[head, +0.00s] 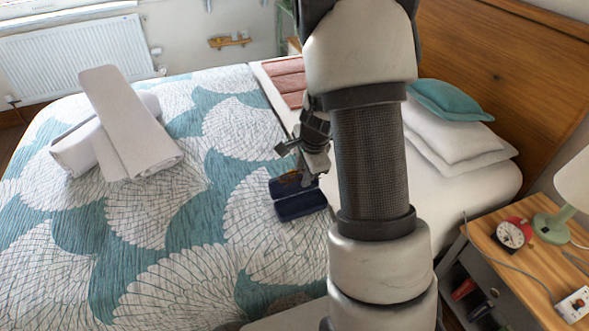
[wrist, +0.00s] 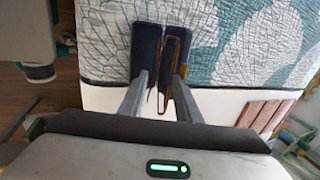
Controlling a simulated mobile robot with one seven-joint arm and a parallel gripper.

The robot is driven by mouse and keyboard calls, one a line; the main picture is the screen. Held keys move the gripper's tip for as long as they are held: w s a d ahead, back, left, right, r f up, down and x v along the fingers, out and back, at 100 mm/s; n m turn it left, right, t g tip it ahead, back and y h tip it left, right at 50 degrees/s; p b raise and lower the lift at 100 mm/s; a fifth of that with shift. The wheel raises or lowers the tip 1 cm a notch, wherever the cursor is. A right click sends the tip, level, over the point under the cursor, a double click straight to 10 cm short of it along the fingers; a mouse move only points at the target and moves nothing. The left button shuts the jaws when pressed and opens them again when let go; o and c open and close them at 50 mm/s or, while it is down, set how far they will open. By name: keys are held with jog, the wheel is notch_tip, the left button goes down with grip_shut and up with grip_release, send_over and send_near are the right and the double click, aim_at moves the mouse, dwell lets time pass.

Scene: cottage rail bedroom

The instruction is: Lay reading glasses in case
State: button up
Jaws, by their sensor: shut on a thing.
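The glasses case (head: 301,207) lies open on the bed's patterned cover, dark blue, with its two halves side by side. It also shows in the wrist view (wrist: 144,50), beyond my fingertips. The reading glasses (wrist: 166,45) have a thin brown frame and are held between my fingers, over the case. In the head view only a brownish bit of them shows by the case. My gripper (head: 312,172) points down at the case and is shut on the glasses; its fingers also show in the wrist view (wrist: 163,72). I cannot tell whether the glasses touch the case.
Rolled and folded white towels (head: 125,130) lie on the bed at left. A folded pink cloth (head: 286,78) and pillows (head: 450,128) are toward the headboard. A nightstand (head: 520,262) with a red alarm clock (head: 513,233) and a green lamp (head: 553,225) stands at right.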

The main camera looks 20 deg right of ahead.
jog(key=shift+f, duration=0.2)
jog(key=b, duration=0.8)
send_near(303, 195)
jog(key=shift+s+a+f, duration=0.15)
jog(key=shift+a+f, duration=0.15)
jog(key=shift+f, duration=0.4)
jog(key=shift+s+a+f, duration=0.2)
jog(key=shift+a+f, duration=0.1)
jog(key=shift+f, duration=0.35)
jog(key=shift+s+a+f, duration=0.15)
jog(key=shift+a+f, duration=0.15)
jog(key=shift+f, duration=0.4)
jog(key=o, duration=1.1)
jog(key=p+v, duration=0.6)
jog(key=v, duration=1.1)
jog(key=shift+r, duration=0.3)
